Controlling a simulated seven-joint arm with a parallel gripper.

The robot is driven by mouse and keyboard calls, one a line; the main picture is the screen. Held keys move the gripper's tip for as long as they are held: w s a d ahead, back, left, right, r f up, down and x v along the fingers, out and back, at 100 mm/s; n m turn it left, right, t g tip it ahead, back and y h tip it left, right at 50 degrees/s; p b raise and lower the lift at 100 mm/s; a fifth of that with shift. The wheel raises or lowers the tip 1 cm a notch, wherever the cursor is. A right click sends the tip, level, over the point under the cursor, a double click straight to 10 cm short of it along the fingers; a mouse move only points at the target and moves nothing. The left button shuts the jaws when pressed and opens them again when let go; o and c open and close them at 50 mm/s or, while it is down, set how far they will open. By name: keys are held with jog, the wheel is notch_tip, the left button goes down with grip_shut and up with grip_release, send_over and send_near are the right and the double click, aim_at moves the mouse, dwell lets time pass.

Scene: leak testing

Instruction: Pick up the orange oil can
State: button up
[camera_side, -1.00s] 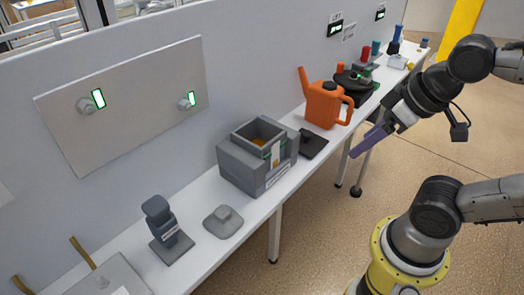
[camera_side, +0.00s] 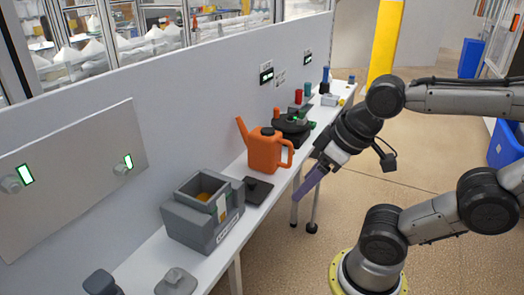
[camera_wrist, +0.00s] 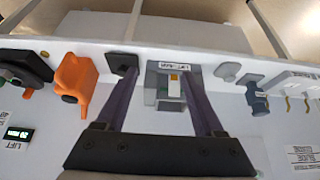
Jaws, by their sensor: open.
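The orange oil can (camera_side: 265,150) stands upright on the white bench, with its spout up to the left and its handle on the right. It also shows in the wrist view (camera_wrist: 75,78), left of my fingers. My gripper (camera_side: 305,190) is off the bench's front edge, to the right of the can and apart from it. In the wrist view my gripper (camera_wrist: 155,95) has its two purple fingers spread, with nothing held between them. A grey box fixture lies beyond the gap between the fingers there.
The grey box fixture (camera_side: 203,215) and a dark flat plate (camera_side: 257,190) stand nearer than the can. A black round device (camera_side: 293,128) sits just behind it. A grey wall (camera_side: 190,105) runs along the bench's back. Open floor lies right of the bench.

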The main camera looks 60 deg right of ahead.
jog(key=shift+c, duration=0.2)
jog(key=c, duration=0.5)
jog(key=shift+c, duration=0.2)
jog(key=d+f+n+g+h, duration=0.2)
jog(key=d+n+g+h, duration=0.55)
jog(key=d, duration=0.75)
jog(key=w+a+f+n+t+h, duration=0.1)
jog(key=w+f+n+t+h, duration=0.4)
jog(key=w+f+n+h, duration=0.65)
jog(key=shift+n+y, duration=0.6)
jog(key=shift+y, duration=0.1)
jog(key=shift+w+d+r, duration=0.25)
jog(key=shift+w+d, duration=0.2)
jog(key=shift+d, duration=1.75)
jog(key=shift+w+d+r, duration=0.25)
jog(key=shift+w+d, duration=0.15)
jog(key=shift+d, duration=1.75)
jog(key=shift+w+d+r, duration=0.25)
jog(key=shift+w+d, duration=0.2)
jog(key=shift+d, duration=1.75)
